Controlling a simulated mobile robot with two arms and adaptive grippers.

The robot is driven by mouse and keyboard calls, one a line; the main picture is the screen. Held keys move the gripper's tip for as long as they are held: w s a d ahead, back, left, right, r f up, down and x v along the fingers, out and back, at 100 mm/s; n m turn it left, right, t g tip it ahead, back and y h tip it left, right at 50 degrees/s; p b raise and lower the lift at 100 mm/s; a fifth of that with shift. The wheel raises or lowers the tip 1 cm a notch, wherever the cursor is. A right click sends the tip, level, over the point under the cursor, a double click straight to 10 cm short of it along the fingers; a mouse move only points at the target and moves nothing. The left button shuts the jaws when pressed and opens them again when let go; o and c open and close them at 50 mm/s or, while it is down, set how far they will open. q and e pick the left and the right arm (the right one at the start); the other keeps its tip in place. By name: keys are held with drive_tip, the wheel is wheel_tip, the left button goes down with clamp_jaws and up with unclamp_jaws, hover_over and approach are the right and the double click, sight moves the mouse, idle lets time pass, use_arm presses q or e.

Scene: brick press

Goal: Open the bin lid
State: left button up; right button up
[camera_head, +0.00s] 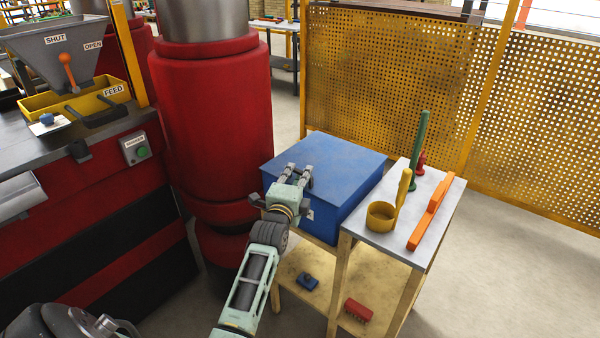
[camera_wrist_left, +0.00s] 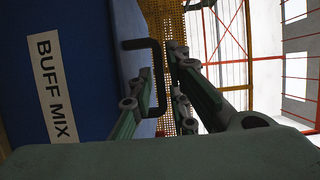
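The blue bin (camera_head: 345,205) is a box with a flat lid (camera_head: 335,160), which lies shut on top. In the left wrist view the bin's blue front (camera_wrist_left: 75,60) carries a white "BUFF MIX" label (camera_wrist_left: 54,88). A dark bracket-shaped handle (camera_wrist_left: 157,75) sticks out from the bin. My left gripper (camera_head: 296,174) is at the bin's front edge. Its two fingers are apart (camera_wrist_left: 165,92), one on each side of the handle in the wrist view. Whether they touch it I cannot tell. My right gripper is not in view.
A grey-topped table (camera_head: 433,213) right of the bin holds a yellow ladle (camera_head: 382,215), a green upright tool (camera_head: 419,150) and an orange bar (camera_head: 432,215). A red column (camera_head: 215,120) stands close on the left. A yellow mesh fence (camera_head: 390,80) is behind.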

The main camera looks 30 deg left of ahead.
use_arm(q)
drive_tip(key=shift+x, duration=0.8)
drive_tip(key=shift+c, duration=0.3)
clamp_jaws()
